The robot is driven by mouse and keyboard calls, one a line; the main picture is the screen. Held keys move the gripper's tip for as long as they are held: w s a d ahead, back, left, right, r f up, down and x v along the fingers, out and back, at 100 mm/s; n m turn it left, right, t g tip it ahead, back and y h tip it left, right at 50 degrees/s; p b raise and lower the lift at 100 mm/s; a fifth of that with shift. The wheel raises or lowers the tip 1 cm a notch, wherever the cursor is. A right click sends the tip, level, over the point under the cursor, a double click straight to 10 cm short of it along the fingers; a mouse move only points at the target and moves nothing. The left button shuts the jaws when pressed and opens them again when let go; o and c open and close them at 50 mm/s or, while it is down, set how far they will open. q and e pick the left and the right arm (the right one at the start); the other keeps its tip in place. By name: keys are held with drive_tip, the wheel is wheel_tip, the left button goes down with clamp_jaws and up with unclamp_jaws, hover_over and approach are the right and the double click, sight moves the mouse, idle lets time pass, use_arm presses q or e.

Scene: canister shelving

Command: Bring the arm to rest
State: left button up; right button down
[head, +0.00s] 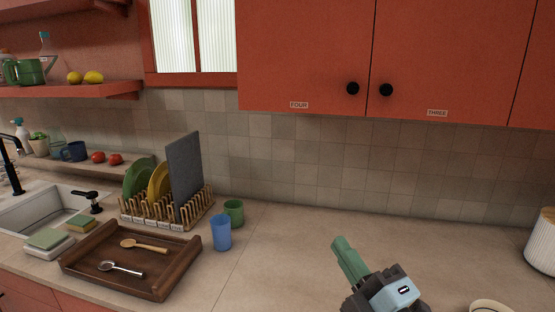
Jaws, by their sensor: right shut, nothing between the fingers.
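My right gripper (343,246) shows at the bottom of the head view, right of centre. Its green fingers are together with nothing between them and point up and to the left. It is over the bare counter (290,265), apart from the objects on it. My left gripper is out of view.
A blue cup (221,233) and a green cup (235,209) stand left of my gripper. Beyond are a wooden tray (85,275) with two spoons and a dish rack (190,215). A white canister (541,245) stands at the right edge. Closed red cabinets (300,50) hang above.

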drive_tip(key=s+d+f+m+g+h, duration=0.3)
drive_tip(key=d+f+m+g+h, duration=0.15)
drive_tip(key=f+m, duration=0.35)
drive_tip(key=s+d+f+m+g+h, duration=0.3)
drive_tip(key=d+f+m+h, duration=0.25)
drive_tip(key=f, duration=0.55)
drive_tip(key=s+d+f+m+g+y, duration=0.1)
drive_tip(key=s+f+m+g, duration=0.7)
drive_tip(key=s, duration=0.8)
wheel_tip(320, 180, down, 33)
drive_tip(key=s+n+g+b, duration=0.2)
drive_tip(key=b, duration=0.3)
drive_tip(key=s+d+f+g+b, duration=0.1)
drive_tip(key=s+d+f+b, duration=0.2)
drive_tip(key=s+f, duration=1.3)
drive_tip(key=shift+d+f+b, duration=0.15)
drive_tip(key=shift+f+b, duration=0.35)
drive_tip(key=shift+f, duration=0.25)
